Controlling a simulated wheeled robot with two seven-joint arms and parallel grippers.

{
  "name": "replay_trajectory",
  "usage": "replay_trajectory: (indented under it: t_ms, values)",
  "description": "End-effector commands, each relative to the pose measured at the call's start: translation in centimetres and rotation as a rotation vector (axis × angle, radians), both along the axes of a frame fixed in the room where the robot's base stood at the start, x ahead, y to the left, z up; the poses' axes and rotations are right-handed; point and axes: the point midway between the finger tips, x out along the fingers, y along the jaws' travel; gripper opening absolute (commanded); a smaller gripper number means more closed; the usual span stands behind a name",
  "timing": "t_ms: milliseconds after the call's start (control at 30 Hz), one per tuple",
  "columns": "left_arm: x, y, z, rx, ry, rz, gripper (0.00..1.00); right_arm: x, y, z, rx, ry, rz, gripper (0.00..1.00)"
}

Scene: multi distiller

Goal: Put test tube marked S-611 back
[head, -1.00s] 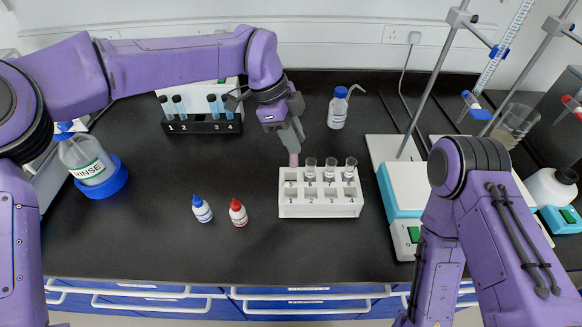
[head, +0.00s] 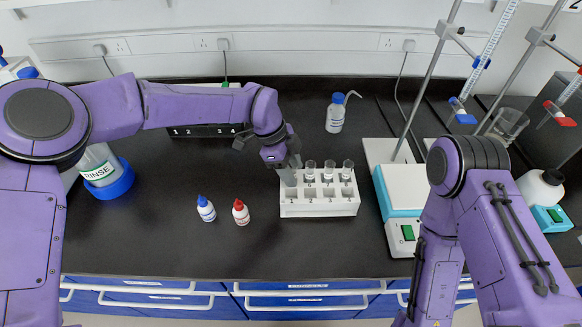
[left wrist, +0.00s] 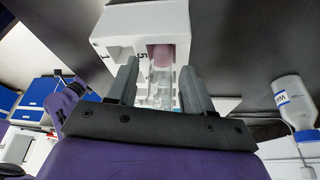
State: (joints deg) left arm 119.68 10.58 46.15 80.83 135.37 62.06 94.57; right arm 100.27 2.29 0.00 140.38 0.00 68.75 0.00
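The white rack (head: 318,208) stands mid-table, its places numbered. A clear test tube with pinkish content (left wrist: 162,75) is in the place marked 5, upright in the rack; in the head view this tube (head: 288,179) is at the back left corner. No S-611 marking is readable. My left gripper (head: 287,168) is over that corner. In the left wrist view my left gripper's fingers (left wrist: 160,88) stand on either side of the tube, with small gaps visible. Three more tubes, such as the nearest one (head: 310,172), stand in the back row. My right gripper is out of view.
A blue-capped bottle (head: 206,209) and a red-capped bottle (head: 240,212) stand left of the rack. A wash bottle (head: 335,116) is behind it, and a stirrer plate (head: 403,190) is to its right. My left arm mostly hides the black rack (head: 205,131).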

Motion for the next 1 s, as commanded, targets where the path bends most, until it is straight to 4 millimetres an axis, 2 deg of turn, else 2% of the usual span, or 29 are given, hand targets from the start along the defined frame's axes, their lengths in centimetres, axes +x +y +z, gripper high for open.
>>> replay_trajectory:
  t_ms: [167,500,600,733,1000]
  values:
    - [0.2,0.4,1.2,-0.003,-0.003,0.001,0.51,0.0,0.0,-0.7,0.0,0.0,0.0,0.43]
    - [1.1,3.4,8.8,-0.002,-0.005,0.002,0.51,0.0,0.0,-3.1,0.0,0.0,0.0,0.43]
    - [1.2,3.9,10.2,-0.001,-0.003,0.0,0.51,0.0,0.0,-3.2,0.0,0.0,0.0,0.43]
    - [1.2,4.2,11.2,-0.001,-0.001,0.0,0.51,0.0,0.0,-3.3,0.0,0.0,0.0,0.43]
    - [1.2,4.3,11.3,0.0,0.0,-0.001,0.51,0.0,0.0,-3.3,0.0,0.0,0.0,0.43]
